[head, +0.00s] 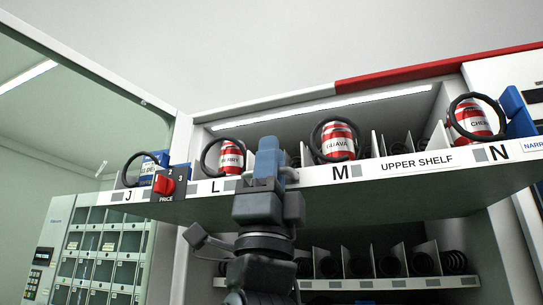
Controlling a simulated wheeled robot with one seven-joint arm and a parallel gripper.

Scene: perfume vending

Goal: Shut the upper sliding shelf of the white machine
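The white machine (530,225) stands in front of me, seen from below. Its upper sliding shelf (300,206), labelled "UPPER SHELF", sticks out of the cabinet, with its underside showing. Its front strip carries the letters J, L, M and N and a red price knob (164,185). Black coils on the shelf hold red-and-white cans, such as the guava can (338,141). My gripper (268,158) is raised in front of the strip, between L and M, and covers part of it. I cannot tell whether it touches the shelf or how its fingers stand.
A lower shelf (400,284) with black coils sits further back inside the cabinet. A large glass door (90,110) stands open at the left. Behind it is a grey unit of small compartments (100,250) with a keypad. A blue item (518,112) stands at the shelf's right end.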

